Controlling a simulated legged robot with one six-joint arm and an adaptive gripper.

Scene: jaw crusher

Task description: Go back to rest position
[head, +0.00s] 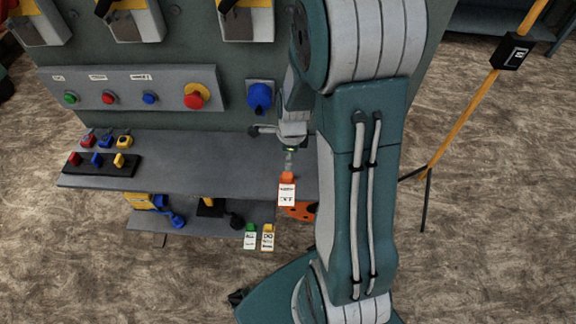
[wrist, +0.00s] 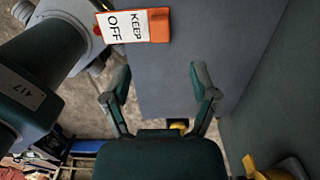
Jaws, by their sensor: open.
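My gripper (wrist: 160,88) shows in the wrist view with its two dark green fingers spread apart and nothing between them. Beyond the fingers is the flat grey shelf (wrist: 177,50). In the head view my arm (head: 360,190) stands folded in front of the panel's right side. I cannot make out the fingertips clearly there. An orange and white tag (head: 287,194) shows at the front edge of the shelf (head: 200,165). In the wrist view an orange tag reading "KEEP OFF" (wrist: 133,26) lies at the top left, apart from the fingers.
The panel carries a button row with a red emergency stop (head: 194,97) and a blue rotary knob (head: 260,96). Several small padlocks (head: 96,160) sit at the shelf's left. Green and yellow tags (head: 259,240) hang lower. A yellow post (head: 465,118) stands at right.

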